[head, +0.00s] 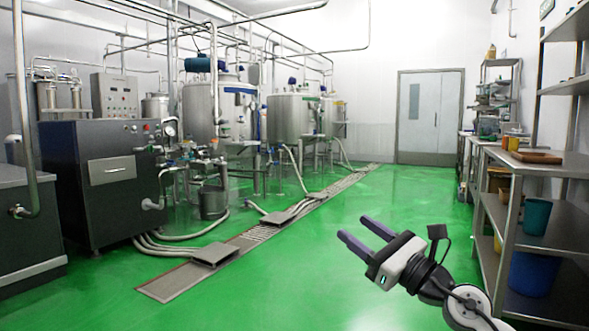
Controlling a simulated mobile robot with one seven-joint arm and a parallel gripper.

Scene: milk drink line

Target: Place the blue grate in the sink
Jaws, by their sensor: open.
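My gripper (364,234) is open and empty, held in the air over the green floor at the lower right of the head view. Its two fingers point to the upper left, with a gap between them. I see no blue grate in this view. I cannot make out a sink for certain. A metal counter (30,225) stands at the left edge, with a bent pipe (27,130) above it, but its top is only partly in view.
A metal shelf rack (512,205) on the right holds a teal bucket (536,217) and a blue bin (531,273). A dark machine (108,190) and steel tanks (293,114) stand left of a floor drain (262,233). The green floor (400,200) is open toward grey doors (430,113).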

